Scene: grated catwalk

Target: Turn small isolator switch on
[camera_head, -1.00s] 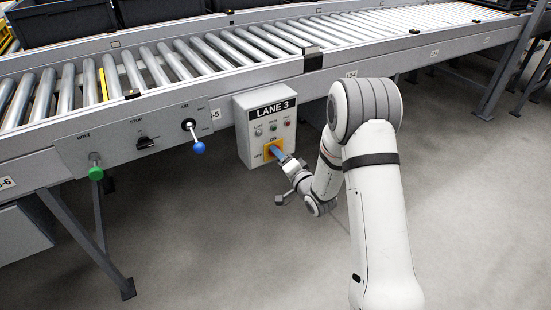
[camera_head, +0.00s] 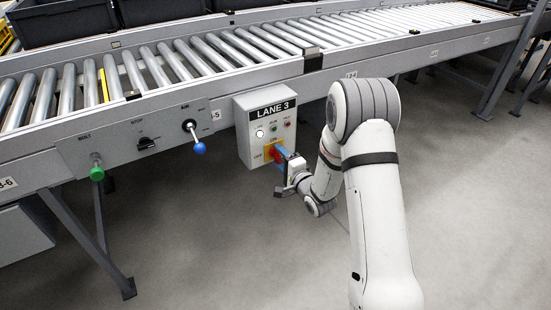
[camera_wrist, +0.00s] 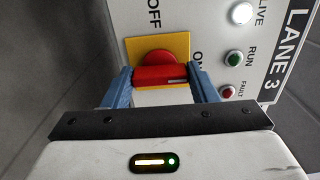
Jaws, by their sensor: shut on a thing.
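The small isolator switch has a red handle (camera_wrist: 162,77) on a yellow plate (camera_wrist: 127,50), on the front of the LANE 3 box (camera_head: 247,140). OFF and ON are printed beside it. In the wrist view the handle lies crosswise, its white mark at the end toward ON. My gripper (camera_wrist: 160,84) is shut on the red handle, one blue finger at each end. In the head view my gripper (camera_head: 278,155) is at the box's lower right and partly covers the switch. The white LIVE lamp (camera_wrist: 240,13) is lit.
Green RUN (camera_wrist: 234,58) and red FAULT (camera_wrist: 229,92) lamps sit beside the LIVE lamp. Left of the box, the conveyor's side panel carries a blue-knobbed lever (camera_head: 199,148), a black switch (camera_head: 146,142) and a green knob (camera_head: 96,173).

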